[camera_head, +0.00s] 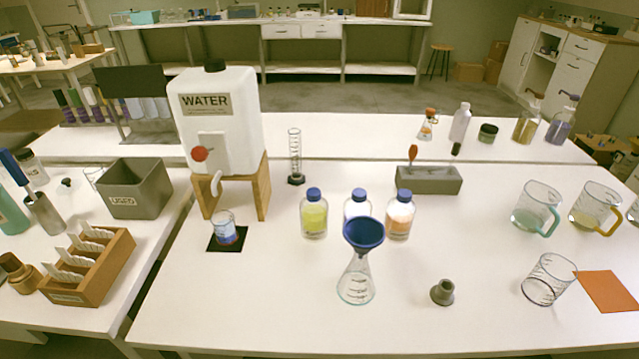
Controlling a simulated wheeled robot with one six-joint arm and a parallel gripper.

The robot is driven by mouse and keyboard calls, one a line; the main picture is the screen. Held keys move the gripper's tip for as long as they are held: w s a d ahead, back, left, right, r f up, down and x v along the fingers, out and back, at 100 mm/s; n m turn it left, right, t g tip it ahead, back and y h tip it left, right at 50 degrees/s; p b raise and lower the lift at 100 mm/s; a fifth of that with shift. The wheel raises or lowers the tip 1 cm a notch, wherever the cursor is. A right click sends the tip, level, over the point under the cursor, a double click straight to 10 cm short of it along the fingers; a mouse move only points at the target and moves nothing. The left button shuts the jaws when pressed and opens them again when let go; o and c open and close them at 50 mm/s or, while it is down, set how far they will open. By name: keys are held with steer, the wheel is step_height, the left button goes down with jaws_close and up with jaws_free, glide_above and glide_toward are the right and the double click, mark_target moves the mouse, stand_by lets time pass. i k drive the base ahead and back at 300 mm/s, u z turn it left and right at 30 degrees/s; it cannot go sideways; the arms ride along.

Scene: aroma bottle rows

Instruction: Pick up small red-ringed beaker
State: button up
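A small clear beaker (224,229) stands upright on a black square mat (228,246) below the spout of the white water tank (245,125). It shows blue and some red near its lower part; a red ring is too small to make out for sure. A larger clear beaker (549,279) with dark markings is at the right, beside an orange mat (609,291). My gripper is not in view.
A conical flask with a blue funnel (362,233), several blue-capped bottles (314,215) and a small grey stopper-like piece (442,292) stand mid-table. A wooden rack (98,272) and grey bin (140,190) are left. The table front is mostly clear.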

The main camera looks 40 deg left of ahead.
mark_target(222, 222)
steer(key=u, duration=2.1)
